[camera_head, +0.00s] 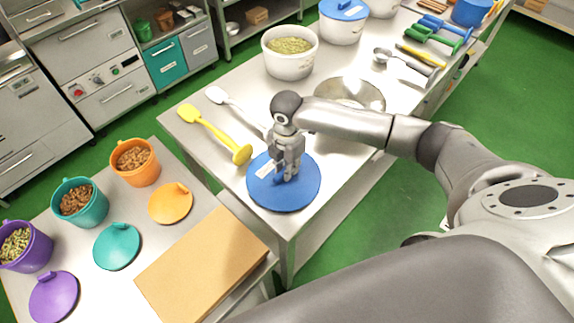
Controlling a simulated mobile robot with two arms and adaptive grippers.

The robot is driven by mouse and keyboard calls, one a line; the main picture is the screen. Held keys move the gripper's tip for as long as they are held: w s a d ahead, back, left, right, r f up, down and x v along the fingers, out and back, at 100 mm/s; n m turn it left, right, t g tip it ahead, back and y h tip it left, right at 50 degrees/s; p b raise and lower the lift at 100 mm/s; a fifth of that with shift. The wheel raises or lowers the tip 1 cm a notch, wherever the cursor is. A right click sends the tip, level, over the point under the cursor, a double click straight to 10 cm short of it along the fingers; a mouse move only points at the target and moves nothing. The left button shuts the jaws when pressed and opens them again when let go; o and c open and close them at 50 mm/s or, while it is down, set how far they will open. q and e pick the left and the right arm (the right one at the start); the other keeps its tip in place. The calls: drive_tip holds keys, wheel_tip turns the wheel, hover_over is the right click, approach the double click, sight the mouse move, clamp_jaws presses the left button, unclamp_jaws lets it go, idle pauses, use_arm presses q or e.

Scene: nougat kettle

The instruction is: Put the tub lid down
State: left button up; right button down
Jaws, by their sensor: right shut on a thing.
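A round blue tub lid (262,192) is at the near corner of the steel table (240,90). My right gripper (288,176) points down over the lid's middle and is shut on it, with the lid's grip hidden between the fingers. I cannot tell whether the lid touches the table top or hangs slightly above it. Behind it stands an open white tub (286,67) with greenish contents. Another white tub (340,28) wears a blue lid (344,9). My left gripper is not in view.
A yellow paddle (214,131) and a white paddle (228,102) lie left of the lid.

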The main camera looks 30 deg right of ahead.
drive_tip(key=c, duration=1.4)
unclamp_jaws()
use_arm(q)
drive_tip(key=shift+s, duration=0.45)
use_arm(e)
drive_tip(key=shift+o, duration=0.2)
